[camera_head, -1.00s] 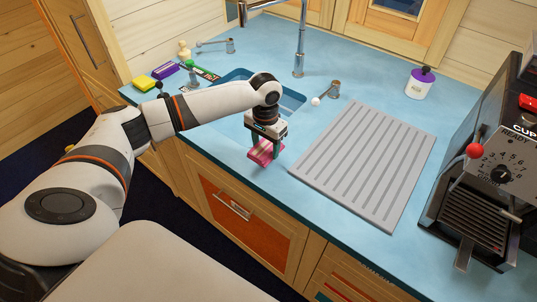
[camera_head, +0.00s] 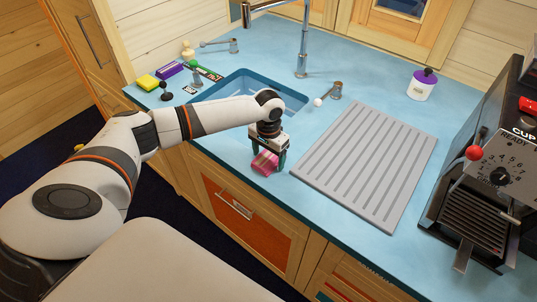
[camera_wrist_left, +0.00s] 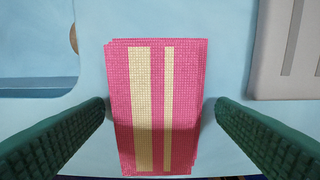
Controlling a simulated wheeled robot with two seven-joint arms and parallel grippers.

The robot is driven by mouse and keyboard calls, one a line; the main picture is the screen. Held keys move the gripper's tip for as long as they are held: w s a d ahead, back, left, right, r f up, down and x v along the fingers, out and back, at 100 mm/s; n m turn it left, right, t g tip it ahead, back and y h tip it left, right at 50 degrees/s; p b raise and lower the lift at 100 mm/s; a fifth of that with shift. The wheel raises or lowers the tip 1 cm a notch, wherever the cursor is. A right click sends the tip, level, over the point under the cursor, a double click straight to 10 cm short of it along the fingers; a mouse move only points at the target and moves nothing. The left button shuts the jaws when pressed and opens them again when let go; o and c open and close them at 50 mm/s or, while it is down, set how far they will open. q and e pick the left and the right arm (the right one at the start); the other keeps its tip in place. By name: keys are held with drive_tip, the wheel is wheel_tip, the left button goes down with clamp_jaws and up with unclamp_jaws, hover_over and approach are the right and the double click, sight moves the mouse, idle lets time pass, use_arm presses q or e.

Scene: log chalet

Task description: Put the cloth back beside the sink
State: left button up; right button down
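The cloth (camera_head: 265,162) is a pink, folded bundle with cream stripes. It is at the counter's front edge, between the sink (camera_head: 240,78) and the grey ridged drainboard (camera_head: 365,160). My left gripper (camera_head: 268,158) is directly over it. In the left wrist view the cloth (camera_wrist_left: 160,110) lies between the two green fingers of that gripper (camera_wrist_left: 161,100). A narrow gap shows at the right finger, and the left finger is very close to the cloth's edge. The gripper looks open around it. My right gripper is not in view.
A tall tap (camera_head: 303,45) rises behind the sink. A white pot with a purple lid (camera_head: 421,84) stands at the back right. A coffee machine (camera_head: 490,180) fills the right side.

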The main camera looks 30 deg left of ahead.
sight(268, 157)
use_arm(q)
drive_tip(key=shift+r, duration=0.15)
drive_tip(key=shift+r, duration=0.3)
wheel_tip(268, 157, up, 12)
drive_tip(key=b, duration=0.2)
drive_tip(key=shift+f, duration=0.25)
